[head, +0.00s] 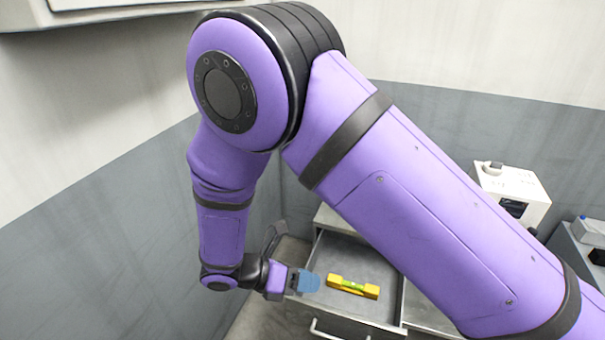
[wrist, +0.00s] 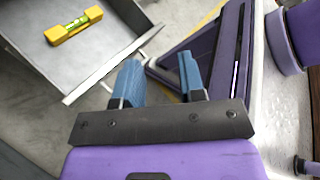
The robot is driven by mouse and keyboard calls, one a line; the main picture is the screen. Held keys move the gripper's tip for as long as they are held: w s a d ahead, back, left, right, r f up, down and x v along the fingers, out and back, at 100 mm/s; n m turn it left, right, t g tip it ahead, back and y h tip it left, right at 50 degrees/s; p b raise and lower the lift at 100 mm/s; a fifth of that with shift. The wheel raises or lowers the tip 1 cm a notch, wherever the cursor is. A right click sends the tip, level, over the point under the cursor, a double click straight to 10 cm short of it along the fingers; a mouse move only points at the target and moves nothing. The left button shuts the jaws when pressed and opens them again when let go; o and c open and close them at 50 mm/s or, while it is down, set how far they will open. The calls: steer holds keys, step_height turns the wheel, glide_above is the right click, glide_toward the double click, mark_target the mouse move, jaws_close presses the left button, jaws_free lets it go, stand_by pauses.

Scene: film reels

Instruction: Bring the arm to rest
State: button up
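My purple arm fills much of the head view, bent at its joint, with its end low at the middle left. My gripper (head: 308,282) has blue fingertips and is at the left edge of an open drawer (head: 395,312). In the wrist view my gripper (wrist: 160,80) shows its two blue fingers apart with nothing between them. A yellow spirit level (head: 353,287) with a green vial lies in the drawer, to the right of the gripper and apart from it. It also shows in the wrist view (wrist: 74,26).
A cabinet (head: 328,216) holds the open drawer. A white box-shaped device (head: 512,190) stands behind my arm at the right. Another blue-grey item (head: 588,232) is at the far right edge. Grey walls (head: 90,240) rise at the left, and a cupboard (head: 85,14) hangs at the upper left.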

steer(key=w+d+r+m+g+y, duration=0.15)
steer(key=d+r+m+y, duration=0.25)
steer(key=d+r+m, duration=0.6)
steer(key=w+d+r+m+g+y, duration=0.15)
steer(key=d+r+m+y, duration=0.45)
steer(key=r, duration=0.8)
steer(key=s+d+r+m+t+y, duration=0.3)
steer(key=s+d+r+m+t, duration=0.3)
steer(key=s+d+r+m, duration=0.5)
steer(key=s+d+m, duration=0.1)
steer(key=s+d, duration=0.1)
steer(key=s, duration=0.1)
steer(key=shift+s+d+r+t, duration=0.25)
steer(key=shift+s+d+t, duration=0.15)
